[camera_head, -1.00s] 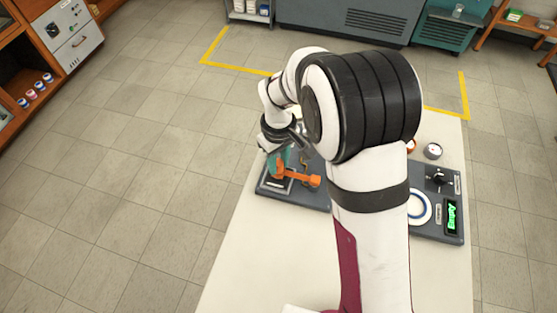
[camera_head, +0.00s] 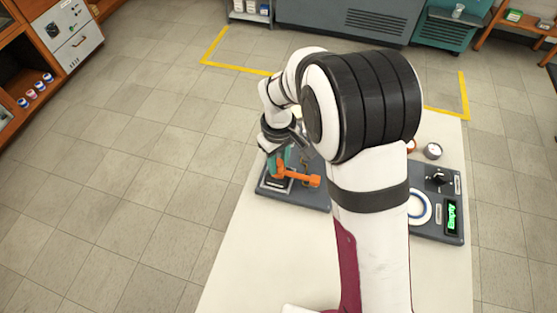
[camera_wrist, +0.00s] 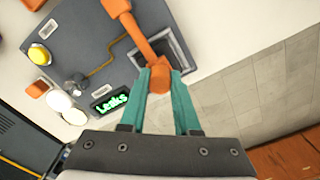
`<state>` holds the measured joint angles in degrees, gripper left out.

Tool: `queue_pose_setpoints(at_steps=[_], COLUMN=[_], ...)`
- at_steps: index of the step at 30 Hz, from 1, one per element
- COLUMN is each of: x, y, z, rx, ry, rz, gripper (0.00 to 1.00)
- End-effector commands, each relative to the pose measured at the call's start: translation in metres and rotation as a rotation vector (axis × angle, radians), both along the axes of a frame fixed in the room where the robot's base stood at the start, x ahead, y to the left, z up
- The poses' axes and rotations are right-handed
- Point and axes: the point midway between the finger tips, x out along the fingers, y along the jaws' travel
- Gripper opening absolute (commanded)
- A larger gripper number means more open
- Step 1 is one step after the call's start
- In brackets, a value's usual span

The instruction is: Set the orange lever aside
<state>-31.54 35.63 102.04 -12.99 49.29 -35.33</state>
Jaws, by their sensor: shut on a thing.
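The orange lever (camera_wrist: 150,50) is a long bar with a thicker knob at each end. In the wrist view its near end lies between the teal fingers of my gripper (camera_wrist: 158,85), which is shut on it. The bar reaches away over a square dark-framed recess (camera_wrist: 165,50) in a grey panel (camera_wrist: 80,55). In the head view the orange lever (camera_head: 298,176) shows beside my gripper (camera_head: 279,160) at the left end of the panel (camera_head: 290,198). I cannot tell whether the lever touches the panel.
The panel carries a yellow button (camera_wrist: 40,54) and a lit green display (camera_wrist: 111,102). A second panel (camera_head: 435,228) with a black knob (camera_head: 438,178) stands at the right. Bare white table (camera_head: 265,260) lies in front. My arm hides the middle.

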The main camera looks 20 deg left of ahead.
Motion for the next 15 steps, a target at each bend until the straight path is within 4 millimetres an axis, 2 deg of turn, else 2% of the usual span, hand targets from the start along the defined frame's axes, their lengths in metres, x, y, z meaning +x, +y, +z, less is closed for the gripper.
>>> queue_pose_setpoints(at_steps=[15], x=[0.003], y=[-0.0002], z=[0.0007], rx=[0.001], ry=[-0.002], rz=[-0.023], gripper=[0.0])
